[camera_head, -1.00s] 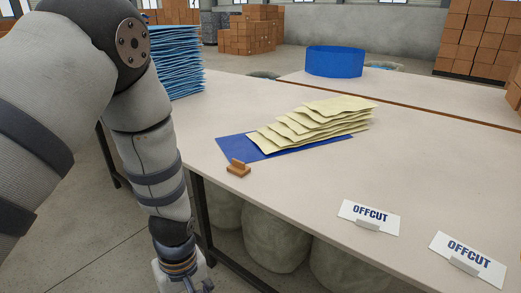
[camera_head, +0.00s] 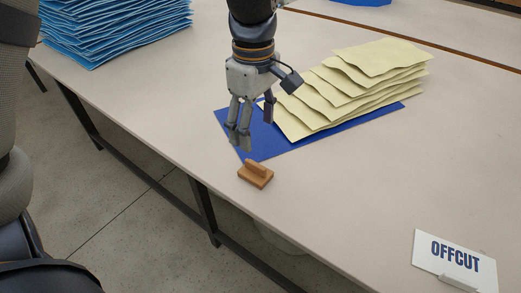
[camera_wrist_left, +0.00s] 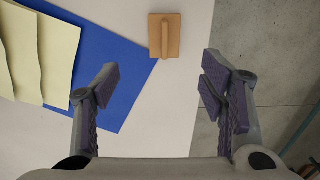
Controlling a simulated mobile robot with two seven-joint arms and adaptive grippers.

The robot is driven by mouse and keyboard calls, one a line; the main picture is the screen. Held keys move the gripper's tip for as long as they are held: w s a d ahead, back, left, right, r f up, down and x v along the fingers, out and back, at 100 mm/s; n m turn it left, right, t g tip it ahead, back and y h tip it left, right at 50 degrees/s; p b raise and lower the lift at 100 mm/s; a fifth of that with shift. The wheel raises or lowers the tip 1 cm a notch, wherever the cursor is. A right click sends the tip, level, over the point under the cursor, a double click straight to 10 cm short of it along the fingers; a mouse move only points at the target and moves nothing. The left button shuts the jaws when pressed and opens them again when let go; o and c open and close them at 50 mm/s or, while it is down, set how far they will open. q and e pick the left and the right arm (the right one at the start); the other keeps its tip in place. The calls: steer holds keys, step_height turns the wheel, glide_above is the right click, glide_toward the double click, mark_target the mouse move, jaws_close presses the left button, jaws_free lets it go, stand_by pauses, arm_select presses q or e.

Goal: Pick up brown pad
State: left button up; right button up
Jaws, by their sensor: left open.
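The brown pad (camera_head: 256,174) is a small flat block with a raised grip bar. It lies on the table near its front edge, just off the corner of the blue sheet. In the left wrist view the brown pad (camera_wrist_left: 164,36) sits at the top middle, beyond the fingertips. My left gripper (camera_head: 250,128) points down above the blue sheet, a little behind the pad and apart from it. In the left wrist view my left gripper (camera_wrist_left: 161,88) is open with nothing between its fingers. My right gripper is not in view.
A blue sheet (camera_head: 232,127) lies under a fanned stack of yellow sheets (camera_head: 350,85). A stack of blue sheets (camera_head: 115,25) stands at the back left. An OFFCUT sign (camera_head: 455,262) stands at the lower right. The table (camera_head: 340,190) is clear right of the pad.

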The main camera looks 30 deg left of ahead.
mark_target(256, 164)
arm_select(q)
steer(key=f, duration=0.4)
steer(key=f+b, duration=0.1)
steer(key=f, duration=0.3)
steer(key=s+f, duration=0.1)
steer(key=f, duration=0.2)
steer(key=shift+d+f, duration=0.25)
steer(key=shift+f, duration=0.15)
steer(key=shift+w, duration=0.1)
steer(key=c, duration=1.1)
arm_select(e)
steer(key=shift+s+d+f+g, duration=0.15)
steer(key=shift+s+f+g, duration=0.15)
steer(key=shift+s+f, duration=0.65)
